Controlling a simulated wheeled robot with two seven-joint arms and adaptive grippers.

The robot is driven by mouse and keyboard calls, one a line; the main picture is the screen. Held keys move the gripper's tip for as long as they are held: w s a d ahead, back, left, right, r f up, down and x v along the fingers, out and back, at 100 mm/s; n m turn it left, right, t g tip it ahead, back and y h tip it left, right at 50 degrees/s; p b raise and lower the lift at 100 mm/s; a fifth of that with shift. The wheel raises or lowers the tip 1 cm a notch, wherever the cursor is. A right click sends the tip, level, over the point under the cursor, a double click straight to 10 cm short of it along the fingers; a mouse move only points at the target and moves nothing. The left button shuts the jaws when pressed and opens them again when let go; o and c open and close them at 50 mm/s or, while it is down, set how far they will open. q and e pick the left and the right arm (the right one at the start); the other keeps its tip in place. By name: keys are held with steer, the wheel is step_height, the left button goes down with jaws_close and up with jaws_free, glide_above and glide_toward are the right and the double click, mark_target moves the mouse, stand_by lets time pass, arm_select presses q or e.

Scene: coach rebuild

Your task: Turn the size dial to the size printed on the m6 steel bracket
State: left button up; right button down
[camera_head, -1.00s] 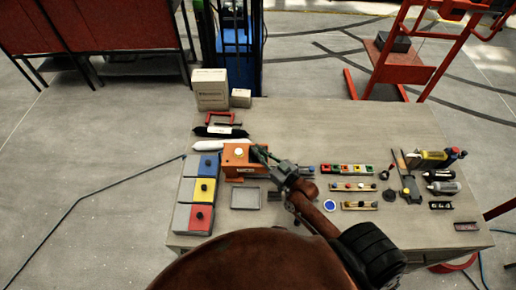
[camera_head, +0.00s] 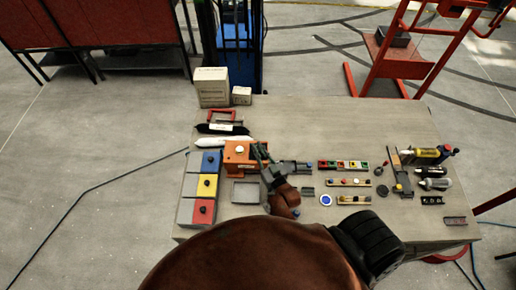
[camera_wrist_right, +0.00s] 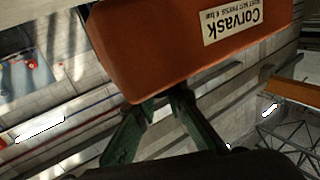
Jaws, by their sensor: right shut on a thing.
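An orange box (camera_head: 236,161) with a white knob on top stands on the table, left of centre. In the right wrist view the orange box (camera_wrist_right: 190,45) fills the top, with an upside-down "Corvask" label. My right gripper (camera_head: 261,154) is at the box's right side. In the wrist view its two green fingers (camera_wrist_right: 160,102) come together against the box's lower edge. The size dial between them is hidden, so its setting cannot be read. I cannot tell which small grey part is the m6 steel bracket. My left gripper is not in view.
Blue, yellow and red bins (camera_head: 187,212) stand at the left. A grey tray (camera_head: 245,193) lies in front of the box. Strips of small parts (camera_head: 343,164), tools and bottles (camera_head: 435,184) lie to the right. Cartons (camera_head: 212,87) stand at the back left. The back right of the table is clear.

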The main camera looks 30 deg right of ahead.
steer(key=c, duration=2)
jaws_free()
steer(key=s, duration=1.2)
steer(key=shift+a, duration=0.3)
steer(key=shift+w, duration=0.1)
